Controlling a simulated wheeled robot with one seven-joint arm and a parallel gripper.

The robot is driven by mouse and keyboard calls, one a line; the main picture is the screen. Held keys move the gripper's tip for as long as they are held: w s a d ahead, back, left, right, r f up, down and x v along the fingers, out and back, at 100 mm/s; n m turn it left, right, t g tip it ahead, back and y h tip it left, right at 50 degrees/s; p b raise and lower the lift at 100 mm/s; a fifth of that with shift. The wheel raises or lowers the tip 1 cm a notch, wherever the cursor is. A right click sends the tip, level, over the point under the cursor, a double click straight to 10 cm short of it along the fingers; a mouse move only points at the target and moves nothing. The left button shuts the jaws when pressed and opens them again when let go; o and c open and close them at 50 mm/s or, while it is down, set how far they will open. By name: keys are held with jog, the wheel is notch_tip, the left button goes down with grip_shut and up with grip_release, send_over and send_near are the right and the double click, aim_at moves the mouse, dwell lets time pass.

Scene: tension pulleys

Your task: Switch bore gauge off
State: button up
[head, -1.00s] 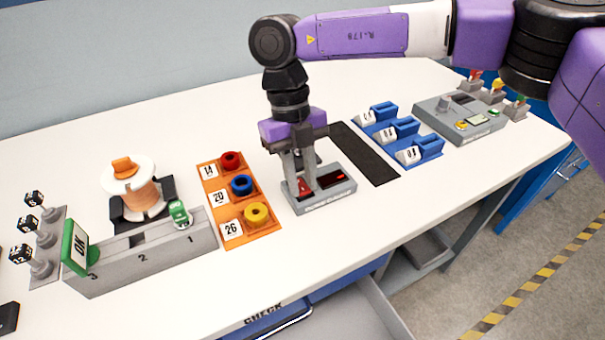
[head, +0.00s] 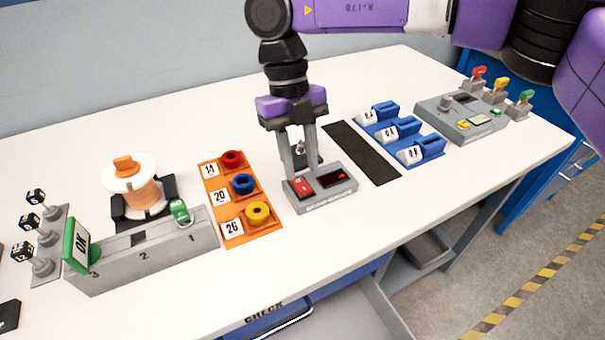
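The bore gauge (head: 322,197) is a small grey box on the white table, with a red rocker switch (head: 302,186) at its left and a dark display (head: 333,176) at its right. A small metal post rises behind these. The display looks dark with a little red; any reading is too small to tell. My gripper (head: 303,170) points down just above and behind the switch. Its two fingers stand apart with nothing between them that I can see as held; the post shows behind them. Whether a fingertip touches the box is unclear.
An orange tray (head: 250,238) with red, blue and yellow rings stands left of the gauge. A blue rack (head: 384,128) and a dark strip (head: 360,152) lie right. A grey panel (head: 460,125) is at far right. A spool (head: 140,190) and grey block (head: 145,262) stand left.

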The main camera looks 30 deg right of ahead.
aim_at(298, 180)
jog(key=shift+v, duration=2.05)
